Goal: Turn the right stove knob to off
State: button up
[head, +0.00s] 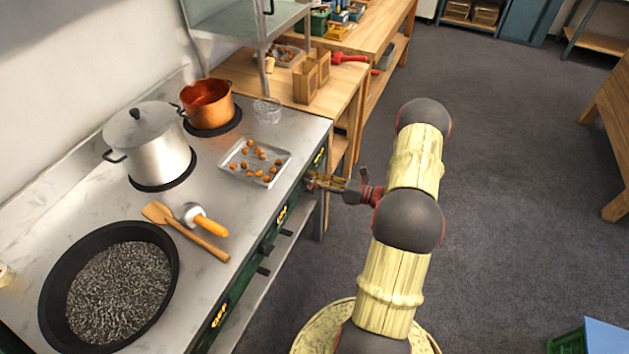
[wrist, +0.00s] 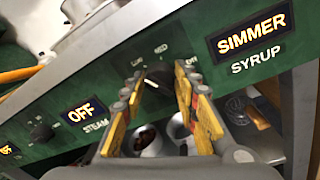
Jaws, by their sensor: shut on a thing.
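The right stove knob (wrist: 157,77) is a dark knob on the green front panel (wrist: 213,74), with small setting marks around it, including LOW and MED. In the wrist view my gripper (wrist: 156,84) has its yellow fingers on either side of the knob, shut on it. The display (wrist: 250,35) to its right reads SIMMER, with SYRUP below. In the head view my gripper (head: 311,181) reaches the stove front from the right; the fingers hide the knob there.
Another display (wrist: 85,112) reads OFF, with STEAM below; a second knob (wrist: 42,131) is left of it. On the counter are a chestnut tray (head: 250,178), a copper pot (head: 208,103), a steel pot (head: 148,150) and a black pan (head: 50,290).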

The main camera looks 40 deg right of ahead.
jog(key=shift+c, duration=1.3)
jog(key=shift+s+a+r+n+h, duration=0.1)
jog(key=shift+n+h, duration=0.15)
jog(key=shift+n, duration=2.6)
jog(key=shift+a+n+h, duration=0.1)
jog(key=shift+n+h, duration=0.15)
jog(key=shift+n, duration=2.6)
jog(key=o, duration=1.2)
jog(key=shift+c, duration=0.2)
